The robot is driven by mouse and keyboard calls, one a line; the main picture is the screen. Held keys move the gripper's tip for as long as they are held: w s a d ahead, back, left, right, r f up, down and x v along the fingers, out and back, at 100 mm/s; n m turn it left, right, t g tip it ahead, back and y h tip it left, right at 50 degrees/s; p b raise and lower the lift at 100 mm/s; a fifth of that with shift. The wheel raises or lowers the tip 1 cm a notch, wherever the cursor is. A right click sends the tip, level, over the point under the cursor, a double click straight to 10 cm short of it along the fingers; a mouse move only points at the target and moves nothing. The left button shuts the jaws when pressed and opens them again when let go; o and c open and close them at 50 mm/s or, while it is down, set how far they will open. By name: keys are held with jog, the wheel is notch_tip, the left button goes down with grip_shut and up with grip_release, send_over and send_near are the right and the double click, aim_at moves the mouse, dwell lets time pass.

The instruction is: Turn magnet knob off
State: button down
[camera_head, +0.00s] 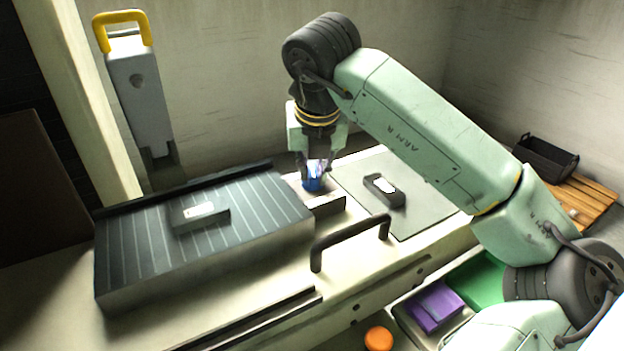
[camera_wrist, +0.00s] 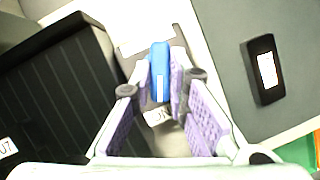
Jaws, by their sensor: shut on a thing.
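The blue magnet knob (camera_head: 312,184) is at the right end of the dark, striped magnet plate (camera_head: 255,205). In the wrist view the knob (camera_wrist: 159,58) is a narrow blue bar with a white mark, its length running up and down the picture. My gripper (camera_head: 316,172) points down at the knob, its fingers closed on both sides of it. In the wrist view the purple-padded fingers (camera_wrist: 164,84) meet the knob's sides. A small white label (camera_wrist: 157,117) lies just below the knob; its text is partly covered and unclear.
A dark block (camera_head: 184,219) with a white label sits on the plate. Another dark block (camera_head: 383,196) lies on a grey mat (camera_head: 425,208). A black handle (camera_head: 350,238) stands at the front. A purple box (camera_head: 434,305) and an orange disc (camera_head: 378,339) are lower right.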

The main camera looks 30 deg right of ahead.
jog(key=n+y+b, duration=0.1)
jog(key=n, duration=0.2)
jog(key=shift+d+f, duration=0.15)
jog(key=n+y+b, duration=0.1)
jog(key=n, duration=0.2)
jog(key=shift+n+t, duration=0.3)
jog(key=n+y, duration=0.1)
jog(key=n, duration=0.2)
jog(key=shift+d+y, duration=0.2)
jog(key=shift+y, duration=0.2)
jog(key=shift+d+n+g+y+p, duration=0.1)
jog(key=shift+n+g+y+p, duration=0.55)
jog(key=shift+n, duration=1.35)
jog(key=c, duration=1.6)
grip_release()
jog(key=shift+o, duration=0.2)
jog(key=shift+r, duration=0.2)
